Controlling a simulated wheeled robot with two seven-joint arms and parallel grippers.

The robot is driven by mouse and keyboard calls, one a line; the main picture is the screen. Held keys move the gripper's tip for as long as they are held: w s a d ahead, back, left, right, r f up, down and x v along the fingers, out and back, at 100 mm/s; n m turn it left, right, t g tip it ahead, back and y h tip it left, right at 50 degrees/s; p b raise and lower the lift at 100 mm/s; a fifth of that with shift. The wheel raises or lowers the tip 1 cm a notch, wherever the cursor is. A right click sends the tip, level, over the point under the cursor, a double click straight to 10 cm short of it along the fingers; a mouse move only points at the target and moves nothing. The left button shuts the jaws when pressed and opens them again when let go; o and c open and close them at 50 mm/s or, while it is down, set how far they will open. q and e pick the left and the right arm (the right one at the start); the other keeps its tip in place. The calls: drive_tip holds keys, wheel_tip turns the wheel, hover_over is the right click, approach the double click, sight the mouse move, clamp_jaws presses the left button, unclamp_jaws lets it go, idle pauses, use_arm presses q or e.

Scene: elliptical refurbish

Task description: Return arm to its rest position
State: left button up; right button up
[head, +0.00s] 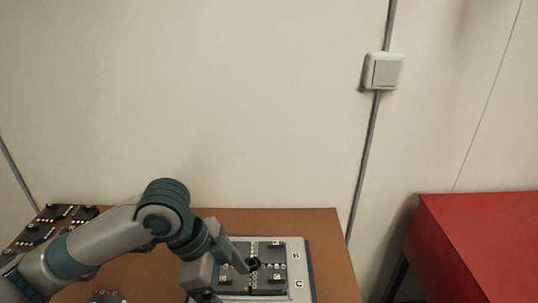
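My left arm comes in from the left over the brown table. Its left gripper (232,272) is at the left side of a light grey board (297,246) marked with the letters B and C. One grey finger reaches over the dark panels on the board, close to a small black round part (253,264). I cannot tell whether the finger touches it, or whether the gripper is open or shut. The arm and hand hide the board's left part. My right gripper is not in view.
The brown table (325,240) stands against a pale wall. Several dark parts with light dots (55,213) lie at its far left, and another dark part (103,297) lies at the front. A red table or cabinet (480,240) stands at the right, with a gap between. A switch (386,72) is on the wall.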

use_arm(q)
drive_tip(key=d+f+n+t+h, duration=0.25)
drive_tip(key=d+f+n, duration=0.2)
drive_tip(key=f, duration=0.45)
drive_tip(key=s+a+f+n+t+y, duration=0.1)
drive_tip(key=s+a+f+n+t, duration=0.15)
drive_tip(key=a+f+n, duration=0.35)
drive_tip(key=s+a+f+n+g+y, duration=0.2)
drive_tip(key=s+a+f+n+y, duration=0.4)
drive_tip(key=s+a+f, duration=0.75)
drive_tip(key=s+a+f+g+b, duration=0.1)
drive_tip(key=s+f, duration=0.1)
drive_tip(key=f, duration=1.3)
drive_tip(key=s+f, duration=0.2)
drive_tip(key=f, duration=1.2)
drive_tip(key=s+a+f+g+b, duration=0.1)
drive_tip(key=s+a+f, duration=0.2)
drive_tip(key=s+f, duration=1.4)
drive_tip(key=shift+s+f+m, duration=0.2)
drive_tip(key=shift+m, duration=0.25)
drive_tip(key=shift+a, duration=0.1)
